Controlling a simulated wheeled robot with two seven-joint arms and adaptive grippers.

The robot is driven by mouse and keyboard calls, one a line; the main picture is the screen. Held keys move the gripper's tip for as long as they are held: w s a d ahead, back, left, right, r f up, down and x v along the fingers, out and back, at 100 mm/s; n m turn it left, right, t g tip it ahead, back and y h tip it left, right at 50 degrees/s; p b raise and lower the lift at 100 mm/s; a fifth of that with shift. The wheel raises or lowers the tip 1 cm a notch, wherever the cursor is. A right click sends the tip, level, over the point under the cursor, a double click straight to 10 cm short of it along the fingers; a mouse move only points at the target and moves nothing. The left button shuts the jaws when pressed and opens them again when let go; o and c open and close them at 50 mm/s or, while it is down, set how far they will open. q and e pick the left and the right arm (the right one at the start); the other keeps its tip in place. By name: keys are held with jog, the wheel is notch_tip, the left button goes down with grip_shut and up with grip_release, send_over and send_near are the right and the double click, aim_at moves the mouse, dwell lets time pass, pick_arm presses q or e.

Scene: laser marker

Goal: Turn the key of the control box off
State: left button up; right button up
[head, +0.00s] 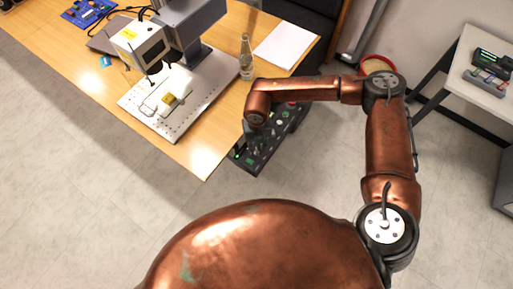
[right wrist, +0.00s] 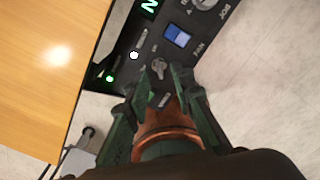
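The control box (head: 270,152) is a dark panel beside the table's right end in the head view. Its panel (right wrist: 185,58) fills the upper middle of the right wrist view. A metal key switch (right wrist: 158,66) sits on it, below a blue rocker switch. My right gripper (right wrist: 160,84) is open, its two green-black fingertips apart on either side of the key, close to the panel. I cannot tell whether either fingertip touches the key. In the head view my right gripper (head: 251,133) is over the box, and it and my arm hide part of the panel. My left gripper is out of view.
The wooden table (head: 205,155) carries the laser marker (head: 175,30), its base plate (head: 150,120), a glass bottle (head: 246,60) and white paper (head: 285,45). The table's edge (right wrist: 80,110) runs close left of my right gripper. A grey side table (head: 485,50) stands at the right.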

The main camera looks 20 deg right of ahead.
jog(key=shift+f, duration=1.35)
jog(key=shift+c, duration=0.2)
grip_shut()
